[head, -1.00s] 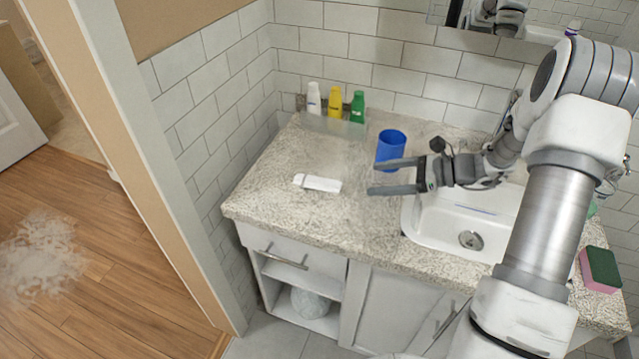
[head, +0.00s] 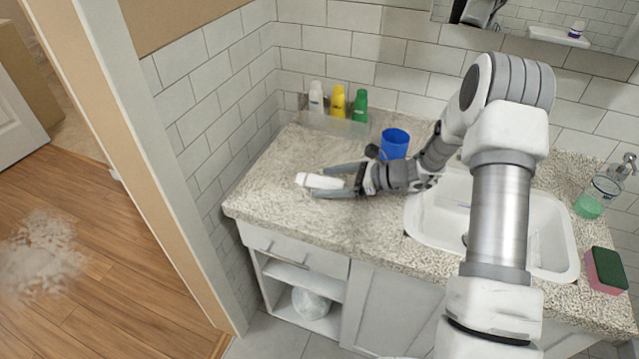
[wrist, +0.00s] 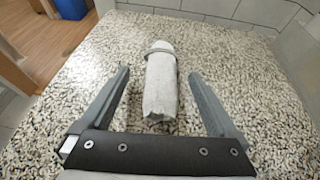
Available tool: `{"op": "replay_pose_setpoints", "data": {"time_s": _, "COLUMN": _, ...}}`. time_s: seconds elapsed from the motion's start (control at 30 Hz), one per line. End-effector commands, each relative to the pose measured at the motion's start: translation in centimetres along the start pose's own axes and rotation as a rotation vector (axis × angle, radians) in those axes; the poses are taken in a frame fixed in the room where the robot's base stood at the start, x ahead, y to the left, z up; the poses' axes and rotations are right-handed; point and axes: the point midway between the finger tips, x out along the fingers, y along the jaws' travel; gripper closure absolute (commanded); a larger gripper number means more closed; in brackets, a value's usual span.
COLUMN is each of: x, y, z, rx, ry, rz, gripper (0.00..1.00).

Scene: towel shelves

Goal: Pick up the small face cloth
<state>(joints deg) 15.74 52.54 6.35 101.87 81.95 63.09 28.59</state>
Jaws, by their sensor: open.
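A small white rolled piece (head: 312,181), which I take to be the face cloth, lies on the speckled counter. In the wrist view the white roll (wrist: 161,85) lies lengthwise with a thin band around its far part. My gripper (head: 322,180) is low over the counter, reaching left. Its jaws are open, one finger on each side of the roll. In the wrist view my gripper (wrist: 158,74) shows visible gaps between both fingers and the roll. The far end of the roll extends past the fingertips.
A blue cup (head: 395,143) stands close behind my gripper. White, yellow (head: 337,101) and green bottles stand at the back wall. A white sink (head: 545,235), a soap dispenser (head: 589,205) and a sponge (head: 605,270) are to the right.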

Motion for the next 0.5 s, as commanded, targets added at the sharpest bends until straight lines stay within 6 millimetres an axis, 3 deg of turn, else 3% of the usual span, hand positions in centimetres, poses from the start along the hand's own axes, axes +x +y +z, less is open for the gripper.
{"op": "replay_pose_setpoints", "data": {"time_s": 0.1, "x": 0.96, "y": -0.01, "z": 0.03, "rx": -0.002, "ry": 0.001, "rz": 0.000, "gripper": 0.05}}
{"op": "replay_pose_setpoints", "data": {"time_s": 0.27, "x": 0.93, "y": -0.04, "z": 0.05, "rx": -0.002, "ry": 0.000, "rz": -0.001, "gripper": 0.05}}
{"op": "replay_pose_setpoints", "data": {"time_s": 0.5, "x": 0.91, "y": -0.02, "z": 0.05, "rx": -0.001, "ry": 0.000, "rz": -0.001, "gripper": 0.44}}
